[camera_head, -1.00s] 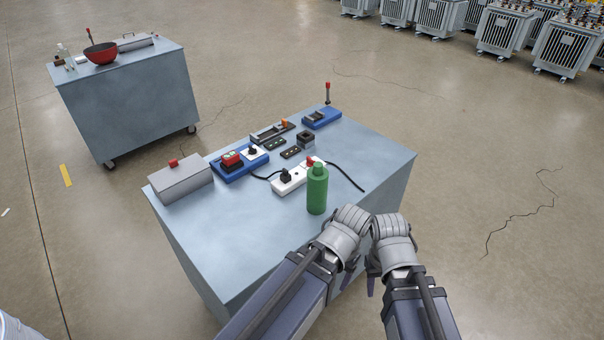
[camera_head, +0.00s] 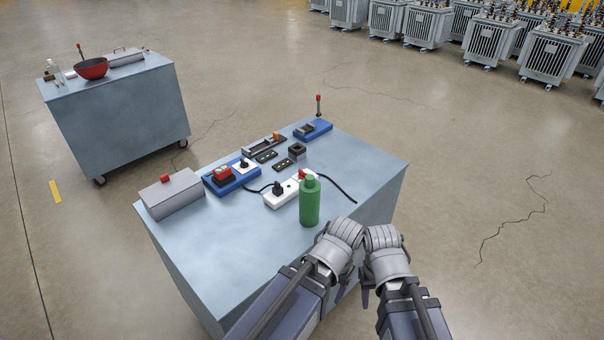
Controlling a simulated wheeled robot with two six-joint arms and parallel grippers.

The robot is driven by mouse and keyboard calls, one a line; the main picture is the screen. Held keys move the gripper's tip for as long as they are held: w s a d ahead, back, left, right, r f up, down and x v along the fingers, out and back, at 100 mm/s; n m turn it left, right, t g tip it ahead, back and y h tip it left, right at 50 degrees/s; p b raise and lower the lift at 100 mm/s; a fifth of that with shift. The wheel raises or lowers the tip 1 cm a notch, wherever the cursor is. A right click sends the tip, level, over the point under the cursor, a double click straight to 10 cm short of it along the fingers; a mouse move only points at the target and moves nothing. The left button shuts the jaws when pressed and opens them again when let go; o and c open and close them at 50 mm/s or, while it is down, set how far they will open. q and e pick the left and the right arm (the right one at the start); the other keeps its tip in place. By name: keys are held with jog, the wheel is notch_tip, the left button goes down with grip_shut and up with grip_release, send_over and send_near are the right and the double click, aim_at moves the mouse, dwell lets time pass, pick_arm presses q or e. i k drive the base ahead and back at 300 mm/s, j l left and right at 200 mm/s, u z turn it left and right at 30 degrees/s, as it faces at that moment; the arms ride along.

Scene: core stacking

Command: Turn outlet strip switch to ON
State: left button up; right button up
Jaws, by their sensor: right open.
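A white outlet strip (camera_head: 285,195) lies on the near bench. A black plug (camera_head: 277,188) sits in it, and a red switch (camera_head: 303,174) shows at its right end, partly behind the green bottle (camera_head: 310,203). The switch position is too small to tell. My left gripper (camera_head: 342,290) and my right gripper (camera_head: 366,294) hang side by side at the bench's near right edge, apart from the strip. The right one is open and empty. The left one's fingers are mostly hidden by its arm.
The bench top (camera_head: 240,255) is clear at the front left. A grey box (camera_head: 172,194), a blue unit with a red button (camera_head: 228,177) and small parts stand behind the strip. A second cart (camera_head: 120,110) stands far left. Open floor lies to the right.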

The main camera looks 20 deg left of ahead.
aim_at(302, 174)
jog(key=i+l, duration=0.2)
jog(key=i, duration=0.25)
jog(key=i+l, duration=0.15)
jog(key=i, duration=0.25)
